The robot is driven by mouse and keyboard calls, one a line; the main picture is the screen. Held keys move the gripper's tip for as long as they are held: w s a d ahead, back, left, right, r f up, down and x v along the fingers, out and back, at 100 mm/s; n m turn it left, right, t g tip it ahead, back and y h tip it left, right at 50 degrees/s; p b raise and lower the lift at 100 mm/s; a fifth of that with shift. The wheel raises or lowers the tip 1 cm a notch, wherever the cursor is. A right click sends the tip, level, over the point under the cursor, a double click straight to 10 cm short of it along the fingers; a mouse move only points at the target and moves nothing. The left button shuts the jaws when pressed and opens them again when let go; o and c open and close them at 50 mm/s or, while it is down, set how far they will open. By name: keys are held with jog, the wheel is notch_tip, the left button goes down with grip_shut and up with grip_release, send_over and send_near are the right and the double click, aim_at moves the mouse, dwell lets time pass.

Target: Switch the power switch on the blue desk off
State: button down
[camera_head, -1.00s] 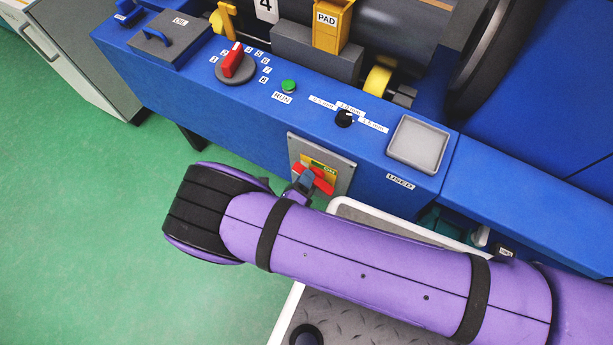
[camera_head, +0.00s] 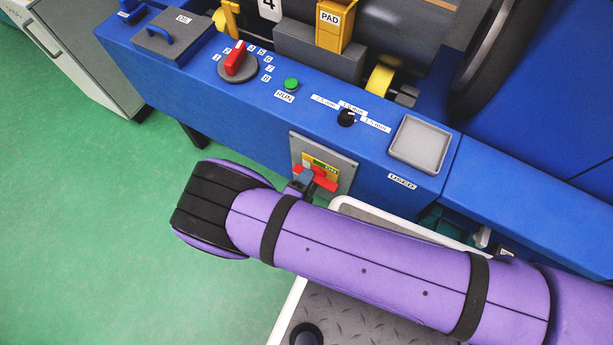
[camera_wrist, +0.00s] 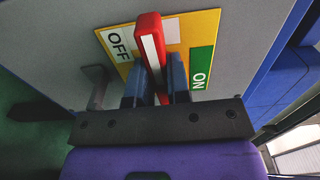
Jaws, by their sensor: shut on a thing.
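The power switch is a red handle (camera_head: 326,182) on a yellow plate (camera_head: 307,160), set in a grey panel on the front of the blue desk (camera_head: 240,110). In the wrist view the red handle (camera_wrist: 149,45) has a white stripe and stands between the OFF label (camera_wrist: 118,46) on the left and the green ON label (camera_wrist: 199,75) on the right. My gripper (camera_wrist: 157,82) is shut on the handle, one finger on each side. In the head view my gripper (camera_head: 304,178) covers part of the switch, and my purple arm lies in front of the desk.
On the desk top are a red dial (camera_head: 236,62), a green RUN button (camera_head: 291,84), a small black knob (camera_head: 346,118) and a grey square tray (camera_head: 419,144). Below my arm is a white-edged platform with a dark textured floor (camera_head: 375,320). Green floor is clear at the left.

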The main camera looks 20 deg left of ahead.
jog(key=shift+s+f, duration=0.1)
jog(key=c, duration=1.1)
grip_release()
jog(key=s, duration=0.7)
jog(key=s+a, duration=0.1)
jog(key=s, duration=0.2)
jog(key=shift+s, duration=0.35)
